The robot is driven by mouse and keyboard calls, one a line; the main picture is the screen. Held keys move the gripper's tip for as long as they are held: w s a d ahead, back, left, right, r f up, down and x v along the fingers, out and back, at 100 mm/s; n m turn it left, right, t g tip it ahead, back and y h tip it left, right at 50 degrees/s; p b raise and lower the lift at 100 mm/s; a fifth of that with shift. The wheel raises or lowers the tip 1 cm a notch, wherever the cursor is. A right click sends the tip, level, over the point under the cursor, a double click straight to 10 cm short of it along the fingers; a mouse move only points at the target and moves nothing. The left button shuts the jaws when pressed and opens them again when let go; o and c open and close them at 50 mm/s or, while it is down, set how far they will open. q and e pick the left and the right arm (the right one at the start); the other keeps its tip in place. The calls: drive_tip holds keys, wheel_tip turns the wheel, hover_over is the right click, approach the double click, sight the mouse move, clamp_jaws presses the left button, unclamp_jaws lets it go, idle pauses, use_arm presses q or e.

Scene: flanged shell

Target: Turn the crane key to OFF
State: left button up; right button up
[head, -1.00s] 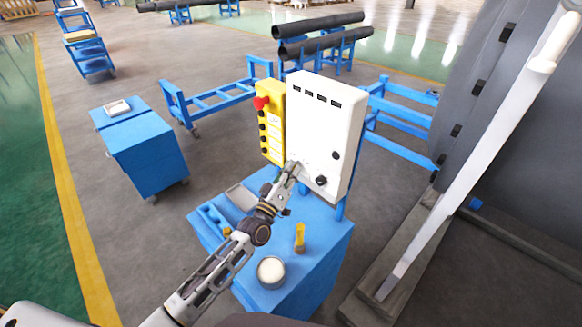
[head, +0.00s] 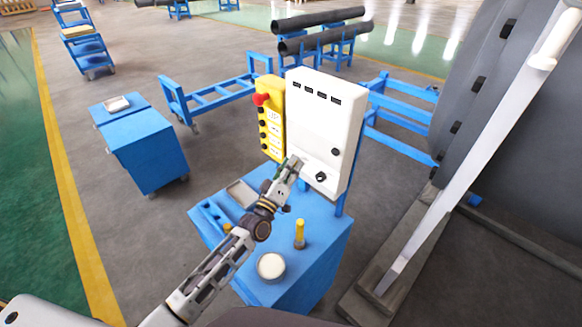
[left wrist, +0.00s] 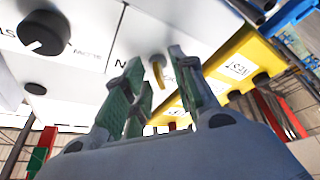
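The white control box (head: 328,115) stands on a blue cart. In the left wrist view, a brass-coloured key (left wrist: 158,74) sits in its lock on the white panel (left wrist: 85,85). My left gripper (head: 294,163) is at the lower left of the box front, close to the panel. In the left wrist view my left gripper (left wrist: 154,60) has its green-padded fingers apart, with the key showing in the gap between them. I cannot tell whether either finger touches the key. In the head view the gripper hides the key. My right gripper is not in view.
A yellow button box (head: 270,118) with a red mushroom button (head: 261,99) adjoins the panel's left side. A black knob (left wrist: 44,33) protrudes nearby. The blue cart (head: 325,238) below carries a round tin (head: 271,266) and a yellow-topped item (head: 299,233). A white post (head: 480,150) stands right.

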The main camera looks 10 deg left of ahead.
use_arm(q)
drive_tip(key=v, duration=1.2)
idle(0.6)
drive_tip(key=shift+s+f, duration=0.1)
drive_tip(key=shift+s, duration=0.05)
idle(0.6)
